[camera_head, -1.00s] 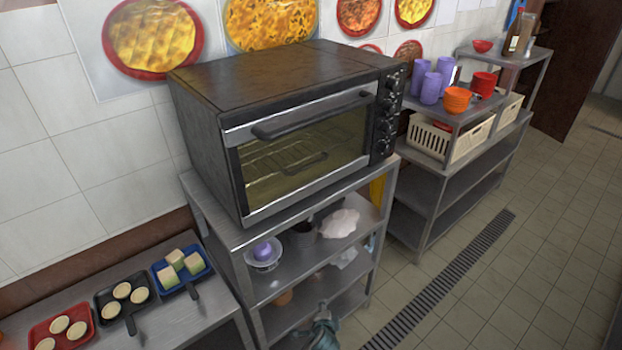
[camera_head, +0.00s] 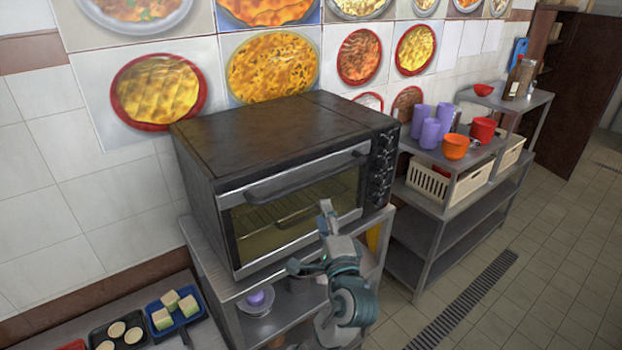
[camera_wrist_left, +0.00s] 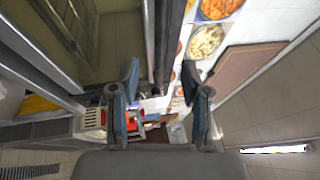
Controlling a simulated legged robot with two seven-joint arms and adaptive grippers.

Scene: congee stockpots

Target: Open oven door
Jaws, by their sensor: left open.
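The dark toaster oven (camera_head: 285,130) stands on a metal shelf unit against the tiled wall. Its glass door (camera_head: 255,222) looks shut, with a dark handle bar (camera_head: 305,176) across the top. A rack shows dimly through the glass. My left gripper (camera_head: 310,238) is in front of the lower right part of the door, below the handle. Its fingers are apart, and no contact with the handle can be seen. In the left wrist view my left gripper (camera_wrist_left: 158,85) is open with nothing held. The oven's side and rack (camera_wrist_left: 75,25) show at upper left there. My right gripper is not in view.
Control knobs (camera_head: 383,160) line the oven's right side. A shelf with purple cups (camera_head: 431,132), an orange bowl (camera_head: 455,147) and a cream basket (camera_head: 430,185) stands to the right. Pans with food (camera_head: 174,310) lie at lower left. The tiled floor (camera_head: 560,270) at right is clear.

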